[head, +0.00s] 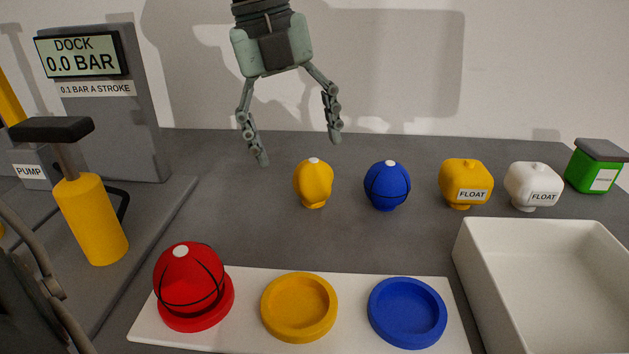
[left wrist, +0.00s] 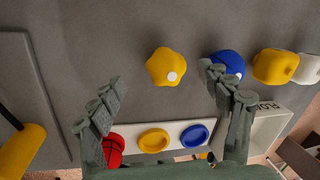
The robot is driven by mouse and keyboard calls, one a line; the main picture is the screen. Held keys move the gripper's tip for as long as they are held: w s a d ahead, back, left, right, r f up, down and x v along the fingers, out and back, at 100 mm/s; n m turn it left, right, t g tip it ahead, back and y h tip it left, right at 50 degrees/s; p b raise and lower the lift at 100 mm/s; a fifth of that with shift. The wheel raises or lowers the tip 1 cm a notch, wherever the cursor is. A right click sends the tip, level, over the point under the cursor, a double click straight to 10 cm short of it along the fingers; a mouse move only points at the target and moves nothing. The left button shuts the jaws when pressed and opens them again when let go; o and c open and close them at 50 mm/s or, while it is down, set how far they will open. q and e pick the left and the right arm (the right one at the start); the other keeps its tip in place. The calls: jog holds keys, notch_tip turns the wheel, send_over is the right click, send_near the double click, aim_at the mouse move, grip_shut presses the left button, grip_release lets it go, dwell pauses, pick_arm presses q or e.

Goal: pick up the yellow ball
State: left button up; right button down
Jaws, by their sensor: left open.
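The yellow ball (head: 313,182) stands on the grey bench top, with a white spot on top and a narrow foot. It looks slimmer than the round blue ball beside it. In the left wrist view the yellow ball (left wrist: 163,65) has a lumpy outline and shows beyond the fingertips, between their lines. My left gripper (head: 299,150) hangs from above, fingers spread and empty, its tips above and apart from the yellow ball. In the left wrist view the gripper (left wrist: 162,82) is open, and its right finger partly covers the blue ball.
The blue ball (head: 387,186) stands just right of the yellow one. Yellow and white floats (head: 466,183) stand farther right, near a white bin (head: 540,229). In front, a white tray (head: 247,340) carries a red ball (head: 189,278) and empty yellow and blue dishes. A pump (head: 92,218) stands left.

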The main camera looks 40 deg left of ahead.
aim_at(308, 158)
pick_arm(q)
jog(key=x, duration=0.4)
jog(key=d+x, duration=0.1)
jog(key=x, duration=0.1)
jog(key=shift+r, duration=0.1)
jog(key=shift+c, duration=0.5)
jog(key=c, duration=1.1)
jog(key=shift+c, duration=0.2)
